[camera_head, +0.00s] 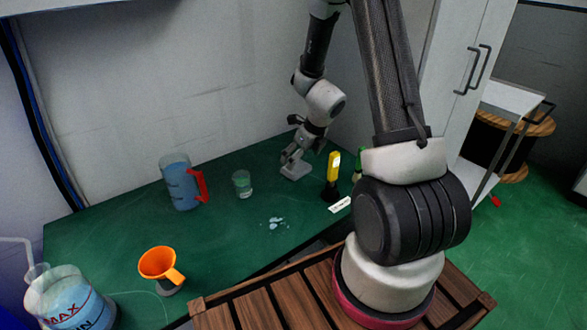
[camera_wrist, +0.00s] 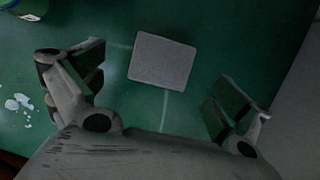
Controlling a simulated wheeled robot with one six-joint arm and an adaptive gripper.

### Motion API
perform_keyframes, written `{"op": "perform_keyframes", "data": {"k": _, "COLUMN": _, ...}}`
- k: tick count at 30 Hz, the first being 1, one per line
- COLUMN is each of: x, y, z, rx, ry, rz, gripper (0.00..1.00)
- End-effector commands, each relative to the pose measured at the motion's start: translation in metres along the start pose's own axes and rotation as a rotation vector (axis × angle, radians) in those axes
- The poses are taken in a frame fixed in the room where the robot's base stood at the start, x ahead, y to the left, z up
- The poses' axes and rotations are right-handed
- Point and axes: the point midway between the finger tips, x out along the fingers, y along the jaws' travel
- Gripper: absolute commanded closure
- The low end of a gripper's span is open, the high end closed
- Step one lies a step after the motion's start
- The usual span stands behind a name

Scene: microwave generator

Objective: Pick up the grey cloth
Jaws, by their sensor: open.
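The grey cloth (camera_wrist: 162,62) is a flat, rounded rectangle on the green table, seen in the wrist view just beyond and between my fingertips. In the head view the cloth (camera_head: 295,171) shows as a small pale grey patch under my gripper, partly hidden by it. My gripper (camera_head: 289,158) points down over the cloth at the back of the table. In the wrist view my gripper (camera_wrist: 160,78) has its two fingers spread wide, with nothing between them. I cannot tell its exact height above the cloth.
A glass (camera_head: 242,184), a blue jug with red handle (camera_head: 181,182) and an orange funnel (camera_head: 159,264) stand left on the green table (camera_head: 225,235). A yellow-and-black object (camera_head: 332,175) stands right. A whitish spill (camera_head: 273,223) lies in front. The wall is close behind.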

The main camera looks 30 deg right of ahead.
Motion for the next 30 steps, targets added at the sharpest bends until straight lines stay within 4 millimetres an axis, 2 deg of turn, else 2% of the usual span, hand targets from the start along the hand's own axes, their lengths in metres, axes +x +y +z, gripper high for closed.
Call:
{"op": "perform_keyframes", "data": {"k": 9, "x": 0.045, "y": -0.004, "z": -0.002, "rx": -0.002, "ry": 0.001, "rz": 0.002, "gripper": 0.0}}
{"op": "perform_keyframes", "data": {"k": 18, "x": 0.05, "y": -0.004, "z": -0.001, "rx": -0.005, "ry": 0.0, "rz": 0.001, "gripper": 0.0}}
{"op": "perform_keyframes", "data": {"k": 24, "x": 0.05, "y": -0.004, "z": -0.001, "rx": -0.005, "ry": 0.0, "rz": 0.001, "gripper": 0.35}}
{"op": "perform_keyframes", "data": {"k": 30, "x": 0.05, "y": -0.004, "z": -0.001, "rx": -0.005, "ry": 0.0, "rz": 0.001, "gripper": 0.35}}
